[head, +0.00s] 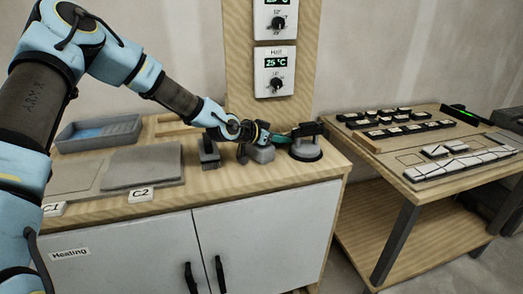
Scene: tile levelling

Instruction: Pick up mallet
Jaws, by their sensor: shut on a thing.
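My gripper (270,136) is at the right end of the wooden worktop, low over the tools, shut on what looks like the mallet. A teal-green part of the mallet (281,138) shows just beyond the fingertips. A grey block-like piece (262,154) sits right below the gripper; I cannot tell whether it is the mallet's head. The gripper covers much of this spot, so the mallet's full shape is hidden.
A black suction lifter (306,152) stands close to the right of my gripper, and a dark brush-like tool (209,153) to the left. Grey slabs (143,166) and a grey tray (98,132) lie further left. A tile table (400,180) stands at right, across a gap.

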